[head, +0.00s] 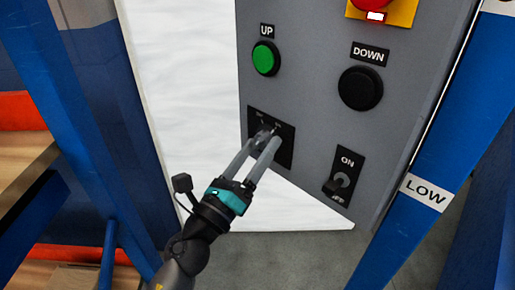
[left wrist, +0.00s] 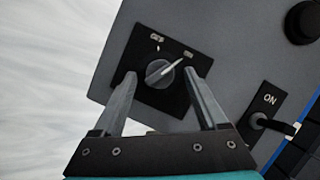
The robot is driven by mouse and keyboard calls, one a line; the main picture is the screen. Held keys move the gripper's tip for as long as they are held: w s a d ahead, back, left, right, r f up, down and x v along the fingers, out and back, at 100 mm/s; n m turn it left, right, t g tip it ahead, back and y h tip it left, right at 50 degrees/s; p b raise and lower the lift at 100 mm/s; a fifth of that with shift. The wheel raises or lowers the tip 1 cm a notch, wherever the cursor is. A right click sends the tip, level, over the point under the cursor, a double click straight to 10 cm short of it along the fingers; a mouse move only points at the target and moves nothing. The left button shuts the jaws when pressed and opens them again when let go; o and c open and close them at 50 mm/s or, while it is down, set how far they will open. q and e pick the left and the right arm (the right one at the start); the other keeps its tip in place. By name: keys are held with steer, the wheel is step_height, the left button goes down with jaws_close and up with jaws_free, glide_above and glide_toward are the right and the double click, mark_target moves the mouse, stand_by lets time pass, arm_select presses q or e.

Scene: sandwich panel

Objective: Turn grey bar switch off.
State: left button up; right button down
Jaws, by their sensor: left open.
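The grey bar switch (left wrist: 160,73) is a round grey knob on a black square plate (left wrist: 122,75) low on the grey panel. In the left wrist view its white pointer line aims up and right, toward the right-hand of two small labels, which seems to read ON. In the head view the knob is mostly hidden by my fingers. My left gripper (head: 268,138) is open, with one finger on each side of the knob. I cannot tell whether the fingers touch it. My right gripper is not in view.
Above are a green UP button (head: 266,58), a black DOWN button (head: 360,88) and a red button (head: 372,4). Blue posts (head: 440,150) stand at both sides.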

arm_select(q)
steer(key=shift+c, duration=0.2)
jaws_close()
stand_by(0.3)
